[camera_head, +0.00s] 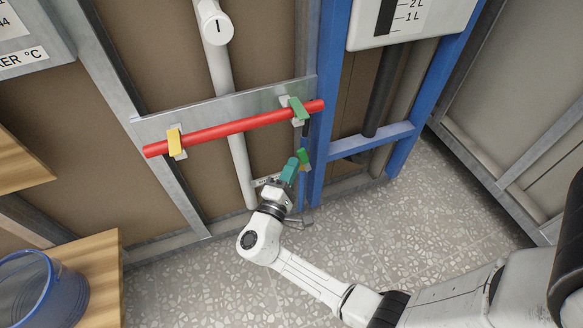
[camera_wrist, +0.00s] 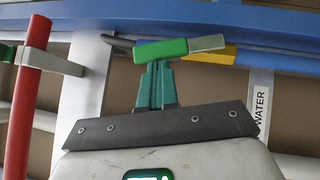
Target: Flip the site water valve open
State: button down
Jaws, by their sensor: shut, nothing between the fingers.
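My gripper (camera_head: 290,168) has teal fingers, which are shut and empty, low beside the blue frame. In the wrist view the shut fingers (camera_wrist: 157,84) point up at a green lever (camera_wrist: 160,50) with a grey end. The lever lies nearly level, across just beyond the fingertips; I cannot tell whether they touch it. A yellow part (camera_wrist: 220,55) shows behind its right end. A white label reading "WATER" (camera_wrist: 260,108) is to the right. In the head view the green lever (camera_head: 304,156) is small, right by the fingertips and partly hidden.
A red bar (camera_head: 220,131) crosses above my gripper, held by a yellow clip (camera_head: 175,142) and a green clip (camera_head: 299,110). The blue frame (camera_head: 326,120) stands to the right. A wooden bench (camera_head: 98,262) with a blue bucket (camera_head: 40,290) is at lower left. Speckled floor (camera_head: 440,200) is clear.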

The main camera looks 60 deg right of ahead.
jog(key=m+y+p, duration=0.1)
jog(key=s+d+r+m+y+p, duration=0.1)
jog(key=p, duration=0.1)
jog(key=shift+d+r+m+g, duration=0.2)
jog(key=shift+r+m+g, duration=0.1)
jog(key=shift+g, duration=0.1)
jog(key=shift+f, duration=0.1)
jog(key=shift+w, duration=0.1)
